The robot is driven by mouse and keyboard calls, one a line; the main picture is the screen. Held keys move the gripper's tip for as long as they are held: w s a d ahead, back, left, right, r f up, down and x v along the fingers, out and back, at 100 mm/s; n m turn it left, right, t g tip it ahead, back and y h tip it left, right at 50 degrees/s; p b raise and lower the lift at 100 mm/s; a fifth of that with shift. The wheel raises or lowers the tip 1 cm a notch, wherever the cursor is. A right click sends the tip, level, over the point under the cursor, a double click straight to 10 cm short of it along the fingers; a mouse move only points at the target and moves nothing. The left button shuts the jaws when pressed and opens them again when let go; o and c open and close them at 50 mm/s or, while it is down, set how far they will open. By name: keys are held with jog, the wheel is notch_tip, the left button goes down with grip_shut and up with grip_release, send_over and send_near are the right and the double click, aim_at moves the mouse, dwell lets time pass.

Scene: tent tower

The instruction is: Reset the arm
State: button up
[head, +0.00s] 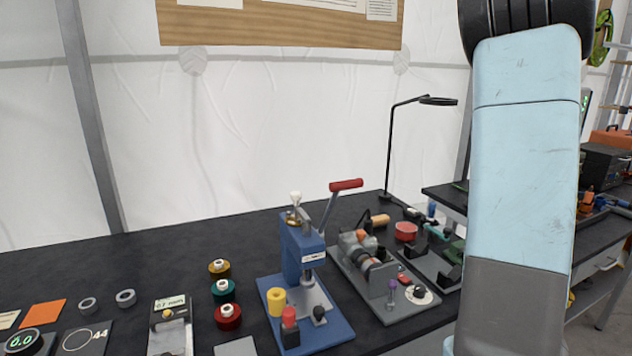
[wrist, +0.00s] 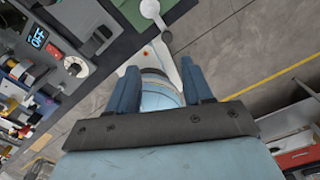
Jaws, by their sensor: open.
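My gripper (wrist: 160,88) shows in the wrist view with its two blue fingers apart. It is open, and nothing is between the fingertips except my own light blue and white body behind them. In the head view my light blue and grey arm stands upright at the right, in front of the bench. My gripper is not visible in the head view.
A black workbench (head: 140,255) holds a blue lever press (head: 305,250), several thread spools, a grey clamp device (head: 375,270) and a black lamp (head: 390,140). A second bench stands at the right. The wrist view shows open grey floor (wrist: 240,50) with a yellow line.

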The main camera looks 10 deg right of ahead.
jog(key=s+a+r+n+t+y, duration=0.1)
jog(key=s+a+r+n, duration=0.15)
jog(key=a+n, duration=0.8)
jog(key=s+a+r+n+t, duration=0.15)
jog(key=a+r+n, duration=0.25)
jog(key=a+n, duration=0.65)
jog(key=s+a+r+n+t, duration=0.1)
jog(key=s+a+n, duration=0.4)
jog(key=a+n, duration=0.2)
jog(key=s+a+r+n+t+h, duration=0.1)
jog(key=s+a+n+t, duration=0.1)
jog(key=s+a+n, duration=0.4)
jog(key=a+n, duration=0.2)
jog(key=n, duration=0.2)
jog(key=shift+n, duration=0.3)
